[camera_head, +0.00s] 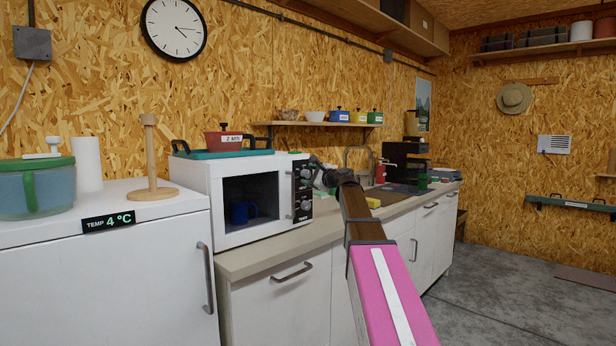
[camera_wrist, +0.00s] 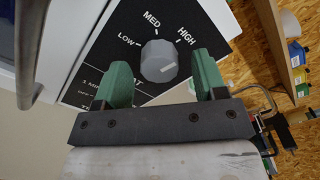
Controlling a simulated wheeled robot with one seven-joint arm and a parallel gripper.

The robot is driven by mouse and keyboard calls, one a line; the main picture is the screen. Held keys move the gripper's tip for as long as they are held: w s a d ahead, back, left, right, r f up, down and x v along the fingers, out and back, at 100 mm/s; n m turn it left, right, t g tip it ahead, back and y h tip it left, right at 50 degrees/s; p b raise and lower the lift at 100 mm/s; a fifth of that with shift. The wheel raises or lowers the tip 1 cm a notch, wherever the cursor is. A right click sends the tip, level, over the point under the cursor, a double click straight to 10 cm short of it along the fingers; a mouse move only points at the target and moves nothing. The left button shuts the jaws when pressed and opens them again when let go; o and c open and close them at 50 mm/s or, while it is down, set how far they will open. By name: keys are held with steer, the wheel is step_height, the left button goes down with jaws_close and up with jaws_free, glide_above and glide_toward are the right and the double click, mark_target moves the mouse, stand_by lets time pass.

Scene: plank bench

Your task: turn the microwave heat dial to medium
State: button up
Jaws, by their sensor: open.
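The white microwave (camera_head: 217,182) stands on the counter, its door shut and a blue mug (camera_head: 240,212) seen through the window. Its black control panel (camera_head: 294,196) is on the right side of the front. In the wrist view the grey round heat dial (camera_wrist: 158,58) has LOW, MED and HIGH printed around it. A small pale mark shows on its lower right; I cannot tell surely which setting it points to. My gripper (camera_wrist: 162,74) is open, its two green fingers apart on either side of the dial in the picture. Contact is not visible. In the head view my gripper (camera_head: 318,168) is partly hidden at the panel.
A teal tray with a red pot (camera_head: 223,140) sits on the microwave. A white fridge (camera_head: 130,270) with a paper-towel holder (camera_head: 150,165) stands to the left. A coffee machine (camera_head: 405,162) and a yellow sponge (camera_head: 373,203) are farther right on the counter.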

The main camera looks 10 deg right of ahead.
steer(key=shift+w+a, duration=0.4)
steer(key=shift+w, duration=0.1)
steer(key=c, duration=0.9)
steer(key=shift+n, duration=0.3)
steer(key=n, duration=1.1)
steer(key=shift+n, duration=0.3)
